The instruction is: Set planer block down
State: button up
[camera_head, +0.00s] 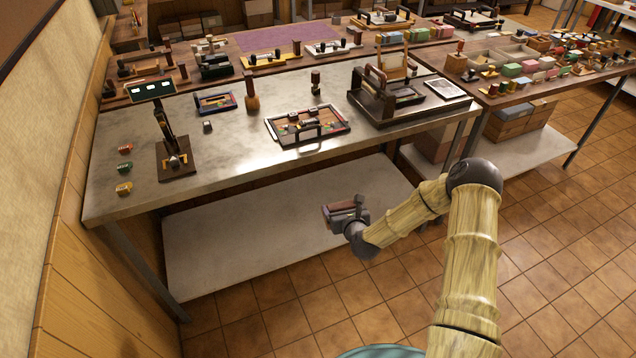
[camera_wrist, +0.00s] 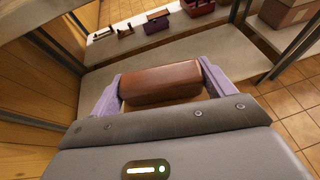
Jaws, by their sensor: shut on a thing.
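My gripper (camera_head: 345,214) is shut on a reddish-brown wooden block, taken to be the planer block (camera_wrist: 160,82). The wrist view shows the block lying crosswise between two pale purple fingers, clear of any surface. In the head view the block (camera_head: 333,217) is small and partly covered by the gripper. The gripper is in front of the metal-topped bench (camera_head: 225,150), and appears over its pale lower shelf (camera_head: 260,235).
On the bench stand a small press with a display (camera_head: 175,155), a framed tray (camera_head: 307,127), a brown bottle-shaped piece (camera_head: 251,92) and a large dark fixture (camera_head: 385,100). Small coloured pieces (camera_head: 124,166) lie at left. The bench's front middle is clear.

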jog(key=s+d+f+m+h, duration=0.3)
jog(key=s+d, duration=0.8)
jog(key=s, duration=0.4)
jog(key=shift+s+f+t+h, duration=0.15)
jog(key=shift+f+t+h, duration=0.2)
jog(key=shift+f, duration=0.2)
